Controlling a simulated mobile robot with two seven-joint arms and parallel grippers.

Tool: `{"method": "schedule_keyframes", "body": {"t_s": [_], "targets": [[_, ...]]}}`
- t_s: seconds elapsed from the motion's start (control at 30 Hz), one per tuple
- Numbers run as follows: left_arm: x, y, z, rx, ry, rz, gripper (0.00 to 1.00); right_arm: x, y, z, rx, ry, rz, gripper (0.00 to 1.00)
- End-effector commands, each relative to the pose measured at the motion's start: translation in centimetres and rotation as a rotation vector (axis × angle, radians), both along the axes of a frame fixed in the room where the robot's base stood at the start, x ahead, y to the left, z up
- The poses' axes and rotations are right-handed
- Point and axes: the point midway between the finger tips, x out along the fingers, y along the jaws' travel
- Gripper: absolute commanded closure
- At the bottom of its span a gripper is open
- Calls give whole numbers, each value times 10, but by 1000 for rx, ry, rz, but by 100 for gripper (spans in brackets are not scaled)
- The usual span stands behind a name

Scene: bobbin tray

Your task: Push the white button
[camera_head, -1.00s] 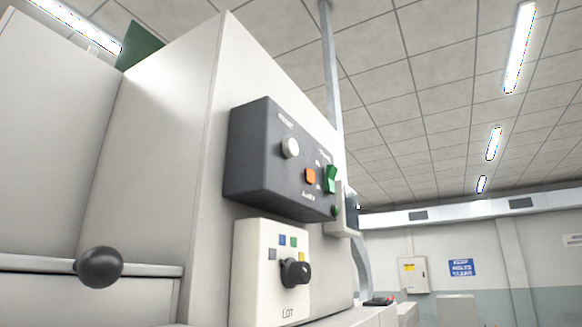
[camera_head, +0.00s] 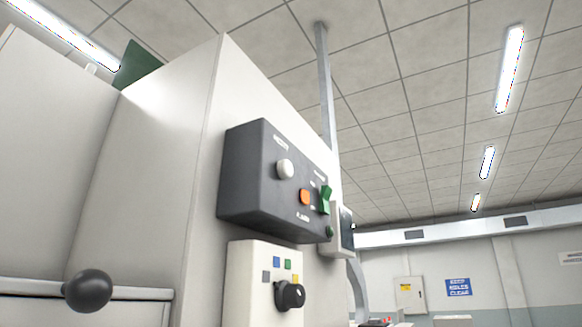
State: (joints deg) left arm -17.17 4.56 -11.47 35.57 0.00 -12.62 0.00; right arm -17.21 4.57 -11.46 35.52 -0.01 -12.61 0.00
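The white button (camera_head: 285,169) is a round knob on the front of a dark grey control box (camera_head: 250,190), near its upper left. The box is fixed to the side of a large pale machine. Neither of my grippers shows in the head view, and nothing covers the white button.
Below the box is a pale panel (camera_head: 243,290) with a black rotary knob (camera_head: 290,295) and small coloured squares. A black ball handle (camera_head: 88,290) sticks out at lower left. A metal pole (camera_head: 326,90) rises behind the machine. The space right of the machine looks open.

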Motion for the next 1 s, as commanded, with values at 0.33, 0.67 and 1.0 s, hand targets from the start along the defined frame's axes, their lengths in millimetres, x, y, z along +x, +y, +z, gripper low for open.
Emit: {"method": "schedule_keyframes", "body": {"t_s": [0.33,0.67,1.0], "targets": [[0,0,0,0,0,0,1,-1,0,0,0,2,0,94],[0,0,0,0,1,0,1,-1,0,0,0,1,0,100],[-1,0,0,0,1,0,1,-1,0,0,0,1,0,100]]}}
